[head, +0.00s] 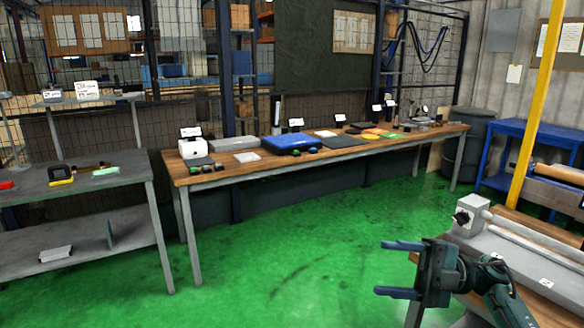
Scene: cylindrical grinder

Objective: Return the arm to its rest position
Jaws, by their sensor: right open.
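My right gripper (400,269) shows at the lower right of the head view, with its arm coming in from the lower right corner. Its two blue fingers point left and stand well apart, with nothing between them. It is in front of a bench with a grey machine (473,216), and the green floor shows behind the fingers. Whether the gripper touches the bench cannot be told. My left gripper is not in view.
A long wooden table (350,150) with a blue case (291,144) and several small items stands at the back. A grey two-level bench (130,177) is at left. A yellow post (537,100) rises at right. The green floor (290,260) between is clear.

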